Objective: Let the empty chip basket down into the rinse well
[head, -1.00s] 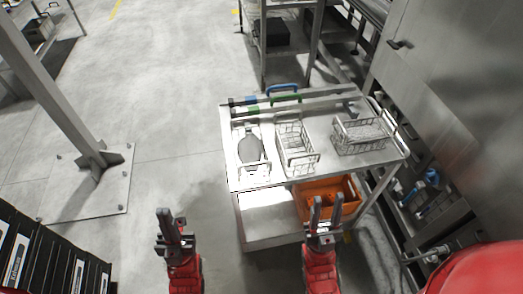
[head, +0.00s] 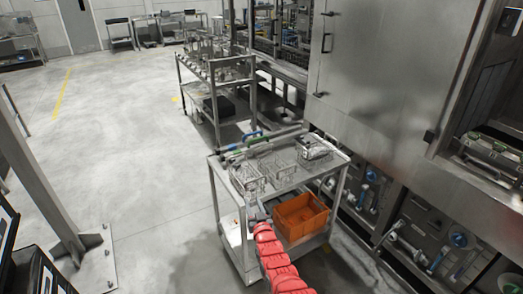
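Three wire baskets stand in a row on the trolley top: a left one (head: 246,178), a middle one (head: 280,166) and a right one (head: 314,147). At this size I cannot tell which is the chip basket or whether each is empty. My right gripper (head: 256,210) is at the trolley's near edge, just below the left basket in the picture. Its fingers are too small to tell if they are open or shut, and I see no basket lifted. My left gripper is out of view. I cannot make out a rinse well for certain.
The steel trolley (head: 328,165) carries an orange crate (head: 301,216) on its lower shelf. A large steel cabinet (head: 390,75) stands behind right, with an open bay (head: 490,150) at the far right. A steel post (head: 40,180) stands left. Floor left of the trolley is clear.

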